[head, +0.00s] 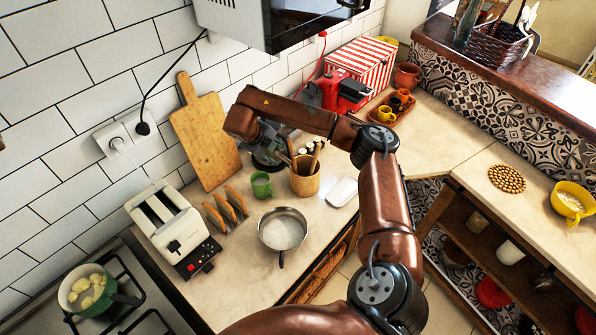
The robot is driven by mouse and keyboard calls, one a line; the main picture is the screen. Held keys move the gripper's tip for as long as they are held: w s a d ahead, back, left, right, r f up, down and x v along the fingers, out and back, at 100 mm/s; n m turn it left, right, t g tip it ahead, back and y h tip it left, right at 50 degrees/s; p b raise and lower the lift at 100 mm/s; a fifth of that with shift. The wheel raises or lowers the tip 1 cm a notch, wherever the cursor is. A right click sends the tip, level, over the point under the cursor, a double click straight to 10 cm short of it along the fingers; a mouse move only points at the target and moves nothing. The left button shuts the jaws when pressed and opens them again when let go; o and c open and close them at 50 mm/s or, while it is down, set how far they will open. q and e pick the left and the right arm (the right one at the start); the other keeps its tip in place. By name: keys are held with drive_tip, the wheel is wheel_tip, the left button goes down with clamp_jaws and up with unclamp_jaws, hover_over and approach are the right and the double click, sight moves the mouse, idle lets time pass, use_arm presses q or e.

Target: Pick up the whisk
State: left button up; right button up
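I cannot make out a whisk for certain. A tan utensil pot (305,184) stands on the counter, with several wooden and dark-and-white handles rising from it. One of them could belong to the whisk, but I cannot tell. My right arm reaches over the counter and bends down toward the wall. Its gripper (268,152) is just left of the pot's utensils, partly hidden by the arm link and small in view. I cannot tell whether its fingers are open or touching a utensil. My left gripper is not in view.
A green mug (261,185), toast rack (226,211), metal pan (283,231) and toaster (170,229) stand left of the pot. A cutting board (205,132) leans on the wall. A white dish (342,192) lies right of the pot. A microwave (283,18) hangs above.

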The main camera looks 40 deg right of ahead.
sight(285, 159)
drive_tip(key=x, duration=0.4)
drive_tip(key=p+x, duration=0.1)
drive_tip(key=x, duration=0.1)
drive_tip(key=shift+s+d+f, duration=0.25)
drive_tip(key=shift+d+f, duration=0.05)
clamp_jaws()
idle(0.4)
